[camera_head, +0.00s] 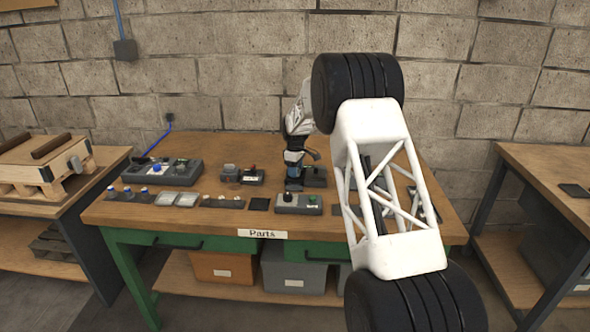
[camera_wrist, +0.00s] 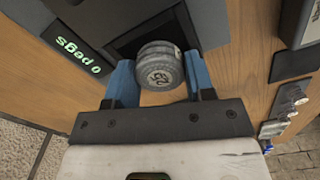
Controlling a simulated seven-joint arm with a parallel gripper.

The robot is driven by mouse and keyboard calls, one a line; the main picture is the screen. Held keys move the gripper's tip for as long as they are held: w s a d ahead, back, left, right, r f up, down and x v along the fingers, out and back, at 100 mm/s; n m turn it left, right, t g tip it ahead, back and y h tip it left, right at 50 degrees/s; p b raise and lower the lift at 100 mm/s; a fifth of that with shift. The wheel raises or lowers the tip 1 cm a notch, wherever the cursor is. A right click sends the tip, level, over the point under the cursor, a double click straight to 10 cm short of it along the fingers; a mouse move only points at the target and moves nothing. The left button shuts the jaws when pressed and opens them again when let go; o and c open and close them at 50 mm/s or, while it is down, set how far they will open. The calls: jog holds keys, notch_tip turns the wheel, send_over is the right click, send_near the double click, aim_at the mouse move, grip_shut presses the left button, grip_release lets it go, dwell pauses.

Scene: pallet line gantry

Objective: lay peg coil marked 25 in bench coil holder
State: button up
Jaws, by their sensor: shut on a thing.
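My gripper (camera_wrist: 160,82) has blue fingers shut on a round grey coil (camera_wrist: 158,66). Its face carries a dark two-digit mark that looks like 25, turned in the picture. In the wrist view the coil is over a dark holder with a black recess (camera_wrist: 128,45) and a green display reading "0 pegs" (camera_wrist: 70,52). I cannot tell whether the coil touches the holder. In the head view my gripper (camera_head: 293,160) points down at the dark holder (camera_head: 315,178) on the wooden bench; the coil cannot be made out there.
On the bench (camera_head: 225,222) a grey control box (camera_head: 162,171) stands at the back left. A small device (camera_head: 240,175) is left of my gripper. Small parts and trays line the front, with a grey button box (camera_head: 298,204) in the middle. My white arm hides the bench's right part.

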dwell(0.4)
jog(key=o, duration=1.4)
jog(key=shift+o, duration=0.2)
jog(key=shift+r, duration=0.2)
jog(key=shift+r, duration=3.25)
